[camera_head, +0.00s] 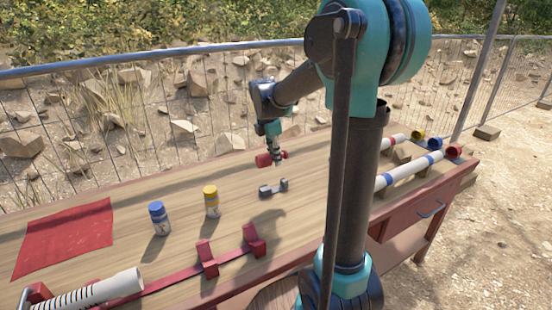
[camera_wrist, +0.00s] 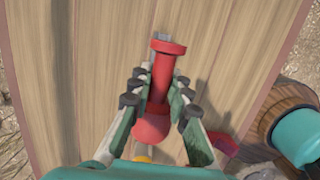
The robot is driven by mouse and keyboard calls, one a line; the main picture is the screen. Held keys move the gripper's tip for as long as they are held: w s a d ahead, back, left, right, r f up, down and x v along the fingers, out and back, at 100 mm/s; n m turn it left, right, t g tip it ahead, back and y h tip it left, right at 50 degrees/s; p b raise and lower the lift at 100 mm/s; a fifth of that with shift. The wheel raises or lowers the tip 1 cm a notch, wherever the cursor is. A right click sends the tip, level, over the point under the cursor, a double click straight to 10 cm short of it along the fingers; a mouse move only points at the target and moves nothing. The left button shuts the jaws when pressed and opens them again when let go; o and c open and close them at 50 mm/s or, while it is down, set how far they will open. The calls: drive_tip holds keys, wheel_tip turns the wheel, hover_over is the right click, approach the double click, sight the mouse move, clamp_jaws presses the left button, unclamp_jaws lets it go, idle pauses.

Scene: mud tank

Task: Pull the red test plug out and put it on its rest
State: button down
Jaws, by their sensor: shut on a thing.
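The red test plug (camera_head: 264,160) is between the fingers of my gripper (camera_head: 275,156), over the far middle of the table. In the wrist view my gripper (camera_wrist: 158,95) is shut on the shaft of the plug (camera_wrist: 160,78). The plug's flat flange is at the top and its rounded end is nearer the palm. It is clear of every pipe. A small grey rest (camera_head: 273,188) with two raised ends stands on the table, just nearer than the plug. A grey piece also shows behind the flange in the wrist view; I cannot tell if it is the rest.
A blue-capped bottle (camera_head: 159,219) and a yellow-capped bottle (camera_head: 211,202) stand left of the rest. A red mat (camera_head: 65,238) lies at the left. A white pipe (camera_head: 95,291) and red cradle (camera_head: 207,259) are in front. Banded pipes (camera_head: 408,171) with coloured ends lie at right.

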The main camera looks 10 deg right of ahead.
drive_tip(key=shift+w+d+f, duration=0.1)
drive_tip(key=shift+f, duration=4.15)
drive_tip(key=shift+f, duration=0.45)
drive_tip(key=c, duration=1.3)
unclamp_jaws()
drive_tip(key=shift+c, duration=0.2)
